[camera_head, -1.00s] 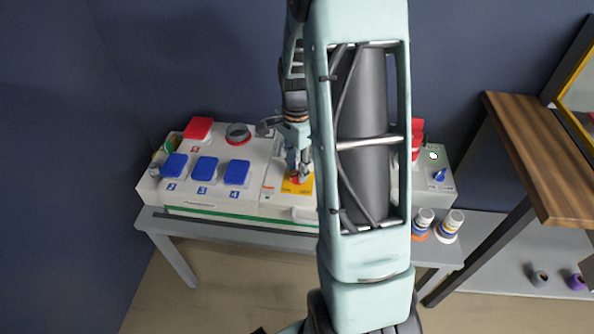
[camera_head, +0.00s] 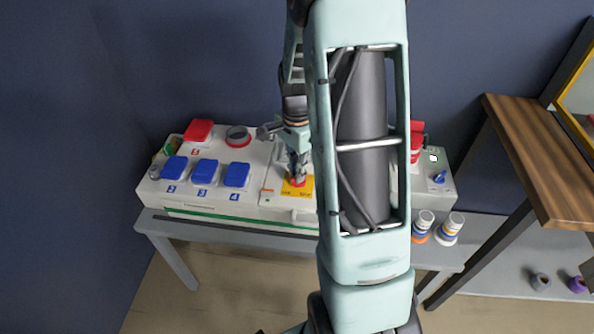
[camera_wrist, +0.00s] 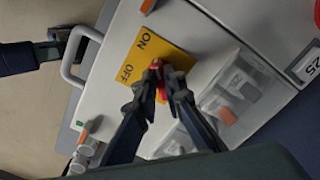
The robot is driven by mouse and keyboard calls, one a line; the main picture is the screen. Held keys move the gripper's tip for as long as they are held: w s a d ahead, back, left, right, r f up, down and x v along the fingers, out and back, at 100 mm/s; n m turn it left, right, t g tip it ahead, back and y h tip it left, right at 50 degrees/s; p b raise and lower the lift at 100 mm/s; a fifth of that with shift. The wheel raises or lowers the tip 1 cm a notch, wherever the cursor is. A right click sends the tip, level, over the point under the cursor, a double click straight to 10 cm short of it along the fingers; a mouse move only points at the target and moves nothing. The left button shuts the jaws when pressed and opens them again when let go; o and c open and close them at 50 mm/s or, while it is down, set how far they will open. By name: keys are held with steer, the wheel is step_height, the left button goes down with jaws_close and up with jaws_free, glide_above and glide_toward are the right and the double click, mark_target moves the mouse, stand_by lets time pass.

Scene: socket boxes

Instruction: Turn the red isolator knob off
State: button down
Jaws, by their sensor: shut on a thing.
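The red isolator knob (camera_head: 298,183) sits on a yellow plate (camera_head: 306,189) on the white socket box. In the wrist view the plate (camera_wrist: 143,50) reads ON and OFF, and the red knob (camera_wrist: 161,91) shows between the fingers. My gripper (camera_head: 297,176) reaches down from above. In the wrist view my gripper (camera_wrist: 160,68) has its fingers shut on the knob, one on each side. The fingers hide much of the knob, so its exact pointing direction is hard to tell.
Blue numbered covers (camera_head: 205,172) and a red cover (camera_head: 198,131) stand left of the knob. A box with a blue knob (camera_head: 439,177) is at right, partly behind my arm. Striped cylinders (camera_head: 451,227) stand on the grey table. A wooden table (camera_head: 545,150) is farther right.

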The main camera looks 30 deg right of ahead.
steer(key=n+p, duration=0.1)
steer(key=n, duration=0.4)
steer(key=shift+s+r, duration=0.1)
steer(key=n, duration=0.2)
steer(key=n+p, duration=0.1)
steer(key=n, duration=0.2)
steer(key=shift+s+d+n, duration=0.1)
steer(key=shift+d+n, duration=0.1)
steer(key=shift+n, duration=0.1)
steer(key=n+p, duration=0.1)
steer(key=n, duration=0.3)
steer(key=shift+d, duration=0.1)
steer(key=shift+n+p, duration=0.4)
steer(key=shift+n, duration=1.1)
steer(key=c, duration=2)
jaws_free()
